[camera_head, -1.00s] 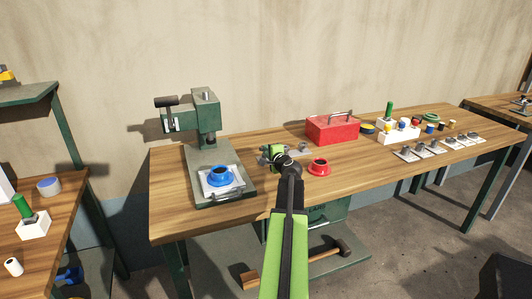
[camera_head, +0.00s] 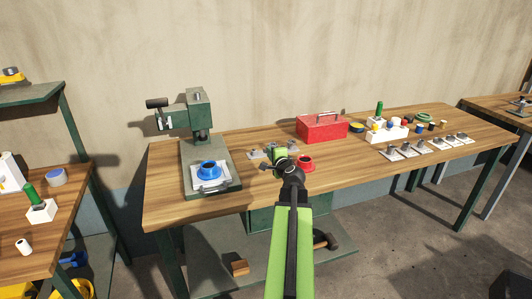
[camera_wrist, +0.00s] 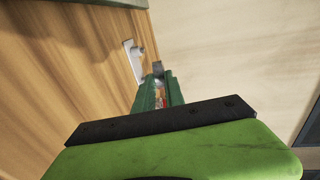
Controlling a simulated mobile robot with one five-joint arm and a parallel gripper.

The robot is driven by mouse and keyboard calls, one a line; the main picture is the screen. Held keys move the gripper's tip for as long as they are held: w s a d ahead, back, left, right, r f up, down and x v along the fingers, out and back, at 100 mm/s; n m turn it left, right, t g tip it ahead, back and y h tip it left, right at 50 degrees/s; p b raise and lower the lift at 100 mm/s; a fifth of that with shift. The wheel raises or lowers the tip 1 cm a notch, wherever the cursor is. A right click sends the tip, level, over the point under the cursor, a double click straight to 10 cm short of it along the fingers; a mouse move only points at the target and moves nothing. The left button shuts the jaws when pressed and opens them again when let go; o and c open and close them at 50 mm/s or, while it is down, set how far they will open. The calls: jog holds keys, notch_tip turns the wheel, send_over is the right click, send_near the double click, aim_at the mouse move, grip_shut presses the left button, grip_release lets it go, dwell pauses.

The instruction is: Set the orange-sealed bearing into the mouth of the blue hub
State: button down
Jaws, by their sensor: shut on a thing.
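The blue hub (camera_head: 209,168) stands upright on a light plate (camera_head: 222,183) on the bed of a green press, mouth up. My gripper (camera_head: 272,158) is to the right of the hub, over the bench and just left of a red hub (camera_head: 304,164). In the wrist view, my gripper (camera_wrist: 158,92) has its green fingers shut on a small silvery thing with an orange-red part (camera_wrist: 160,100). It looks like the orange-sealed bearing, mostly hidden by the fingers. The head view does not show it clearly.
The green press (camera_head: 200,112) rises behind the blue hub, its head over the bed. A red toolbox (camera_head: 321,128) stands behind the red hub. White blocks (camera_head: 386,130) and several small plates are further right. Bare bench lies in front of the red hub.

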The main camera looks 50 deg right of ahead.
jog(key=shift+w+a, duration=0.5)
jog(key=shift+w+a+r, duration=0.1)
jog(key=shift+a+r, duration=0.05)
jog(key=shift+a, duration=0.05)
notch_tip(320, 180, up, 7)
jog(key=p, duration=0.7)
